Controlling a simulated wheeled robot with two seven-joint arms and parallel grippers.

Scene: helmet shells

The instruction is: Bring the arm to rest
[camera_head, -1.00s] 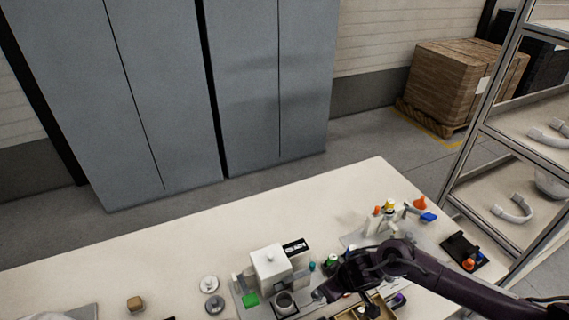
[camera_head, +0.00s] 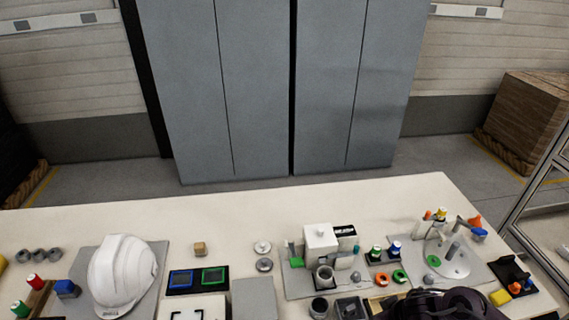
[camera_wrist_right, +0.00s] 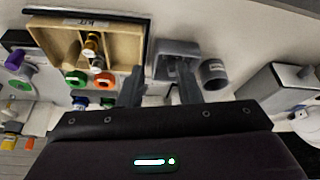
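My right arm (camera_head: 440,304) shows as a dark shape at the bottom edge of the head view; its fingers cannot be made out there. In the right wrist view my right gripper (camera_wrist_right: 161,88) has its two fingers apart with nothing between them. Beyond the fingertips are a small grey square holder (camera_wrist_right: 177,50) and a grey cup (camera_wrist_right: 214,73). My left gripper is in neither view.
A white helmet shell (camera_head: 122,272) sits on a grey mat at the left of the table. A white machine (camera_head: 321,240) stands right of centre. A wooden tray (camera_wrist_right: 62,38) with small fittings lies near my right gripper. The table's back strip is mostly clear.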

